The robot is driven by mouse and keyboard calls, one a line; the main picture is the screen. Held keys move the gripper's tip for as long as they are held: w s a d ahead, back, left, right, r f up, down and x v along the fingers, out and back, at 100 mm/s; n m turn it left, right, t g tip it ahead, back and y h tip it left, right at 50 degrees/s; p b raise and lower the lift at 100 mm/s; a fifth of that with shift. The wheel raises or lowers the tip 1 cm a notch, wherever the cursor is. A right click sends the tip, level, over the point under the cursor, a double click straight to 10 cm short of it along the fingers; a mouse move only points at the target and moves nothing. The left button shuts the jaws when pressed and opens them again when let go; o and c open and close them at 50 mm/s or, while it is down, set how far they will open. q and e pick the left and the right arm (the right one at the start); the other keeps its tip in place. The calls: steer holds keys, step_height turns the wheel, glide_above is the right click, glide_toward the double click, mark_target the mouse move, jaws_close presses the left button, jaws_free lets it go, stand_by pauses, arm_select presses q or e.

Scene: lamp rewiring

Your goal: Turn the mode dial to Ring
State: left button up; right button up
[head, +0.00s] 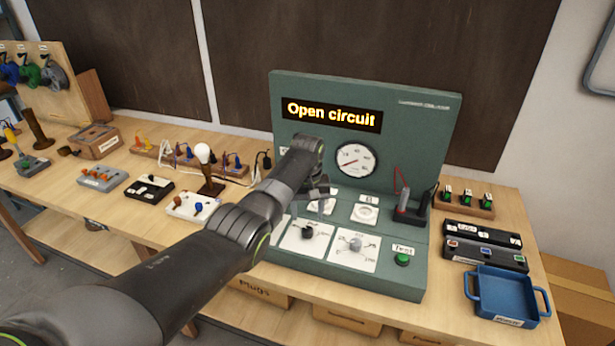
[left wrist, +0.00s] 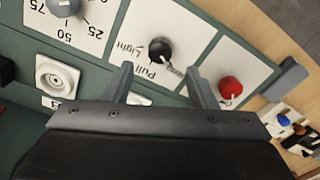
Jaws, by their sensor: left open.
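The mode dial appears to be the black knob (head: 307,232) on a white plate at the front of the green test console (head: 385,282). In the left wrist view the black knob (left wrist: 160,49) has labels around it that look like "Light" and "Pull"; I cannot read a "Ring" label. Its pale pointer mark faces the lower right there, partly near a fingertip. My left gripper (head: 322,204) is open and empty above the console, its fingers (left wrist: 160,78) pointing at the knob, apparently short of it. My right gripper is not in view.
A grey numbered knob (head: 355,243) and a green test button (head: 402,259) sit right of the dial. A red button (left wrist: 231,88) shows in the wrist view. The console display (head: 331,115) reads "Open circuit". Probes (head: 408,205) stand at right, near a blue tray (head: 507,312).

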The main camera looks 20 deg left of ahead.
mark_target(307, 229)
arm_select(q)
step_height(307, 229, up, 11)
steer(key=b, duration=0.2)
stand_by(0.3)
